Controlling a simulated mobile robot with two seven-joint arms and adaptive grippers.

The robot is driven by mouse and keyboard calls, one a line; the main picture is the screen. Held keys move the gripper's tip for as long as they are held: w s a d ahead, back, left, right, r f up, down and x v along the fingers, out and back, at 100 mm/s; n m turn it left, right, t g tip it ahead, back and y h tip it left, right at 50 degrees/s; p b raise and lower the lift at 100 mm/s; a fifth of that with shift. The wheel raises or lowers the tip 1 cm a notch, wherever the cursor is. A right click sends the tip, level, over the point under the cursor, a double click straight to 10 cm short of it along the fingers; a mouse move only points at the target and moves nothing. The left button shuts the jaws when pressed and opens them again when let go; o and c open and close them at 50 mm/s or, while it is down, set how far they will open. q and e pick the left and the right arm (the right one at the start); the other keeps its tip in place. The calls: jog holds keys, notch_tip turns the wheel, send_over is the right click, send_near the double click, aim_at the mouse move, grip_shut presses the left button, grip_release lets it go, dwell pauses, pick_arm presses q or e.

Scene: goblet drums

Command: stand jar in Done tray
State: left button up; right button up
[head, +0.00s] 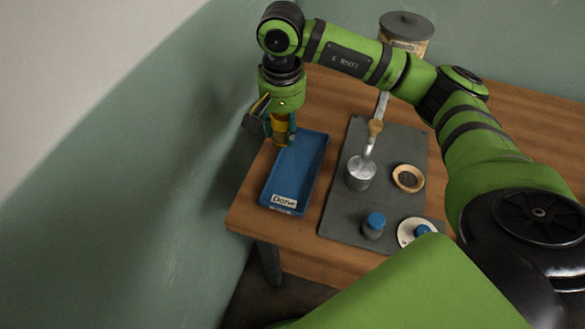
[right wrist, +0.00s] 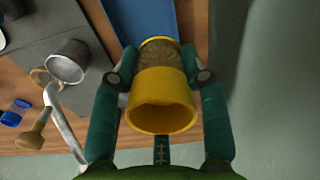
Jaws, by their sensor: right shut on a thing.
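My right gripper (head: 281,137) is shut on the jar (head: 279,123), which shows a yellow end and a brownish body. In the right wrist view the jar (right wrist: 162,100) sits between the two teal fingers (right wrist: 160,82), its yellow end facing the camera. The blue tray (head: 293,172) labelled Done lies at the left of the table. The gripper and jar are at its far left corner; the head view does not clearly show their height. The tray (right wrist: 142,17) also shows behind the jar in the right wrist view. My left gripper is out of view.
A lidded canister (head: 406,32) stands behind my arm. The wall (head: 190,150) is close on the left.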

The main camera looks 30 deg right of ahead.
jog(key=w+d+f+m, duration=0.2)
jog(key=w+d+m, duration=0.4)
jog(key=d, duration=0.4)
jog(key=m+p, duration=0.1)
jog(key=m, duration=0.1)
send_over(307, 143)
notch_tip(307, 143, down, 6)
jog(key=shift+f, duration=0.1)
notch_tip(307, 143, down, 4)
jog(key=shift+r+p, duration=0.2)
jog(key=shift+p, duration=0.3)
jog(key=shift+f, duration=0.3)
jog(key=o, duration=0.8)
jog(key=shift+f+b, duration=0.1)
jog(key=shift+b, duration=0.2)
jog(key=o, duration=0.4)
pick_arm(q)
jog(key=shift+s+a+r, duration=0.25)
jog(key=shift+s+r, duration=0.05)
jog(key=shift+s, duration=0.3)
